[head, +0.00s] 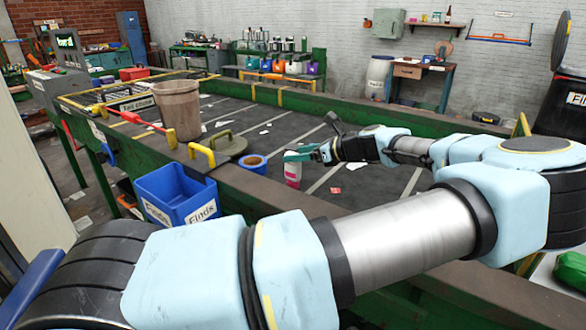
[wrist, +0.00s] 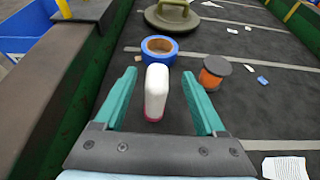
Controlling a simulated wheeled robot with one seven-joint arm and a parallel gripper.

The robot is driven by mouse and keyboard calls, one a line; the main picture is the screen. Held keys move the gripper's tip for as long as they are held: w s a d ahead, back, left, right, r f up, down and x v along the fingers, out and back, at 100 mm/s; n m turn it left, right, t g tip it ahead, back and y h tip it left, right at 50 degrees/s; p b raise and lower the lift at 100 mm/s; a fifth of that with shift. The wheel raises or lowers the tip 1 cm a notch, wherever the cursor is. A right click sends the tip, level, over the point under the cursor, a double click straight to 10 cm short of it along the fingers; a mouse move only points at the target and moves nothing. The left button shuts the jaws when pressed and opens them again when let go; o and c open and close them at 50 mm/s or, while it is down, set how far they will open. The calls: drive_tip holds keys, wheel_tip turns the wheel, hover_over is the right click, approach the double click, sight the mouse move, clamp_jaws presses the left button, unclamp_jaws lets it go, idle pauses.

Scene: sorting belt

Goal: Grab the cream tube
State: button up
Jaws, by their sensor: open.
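The cream tube (head: 293,174) stands upright on the dark belt, white with a pink lower end. In the wrist view the tube (wrist: 156,92) shows between the two teal fingers of my gripper (wrist: 158,75). The fingers are open, with a visible gap on each side of the tube. In the head view my gripper (head: 298,155) is at the tube's upper part and hides some of it.
A blue tape roll (wrist: 159,48) lies just beyond the tube, and an orange spool (wrist: 213,74) stands to its right. A round olive lid (wrist: 172,17) lies farther off. A blue Finds bin (head: 175,192) and brown bucket (head: 178,108) are at the left. Paper scraps litter the belt.

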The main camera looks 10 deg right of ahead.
drive_tip(key=p+x, duration=0.2)
drive_tip(key=x, duration=0.2)
drive_tip(key=shift+a, duration=0.3)
drive_tip(key=shift+w+a+f, duration=0.1)
drive_tip(key=shift+w+f, duration=0.15)
drive_tip(key=shift+f, duration=0.05)
clamp_jaws()
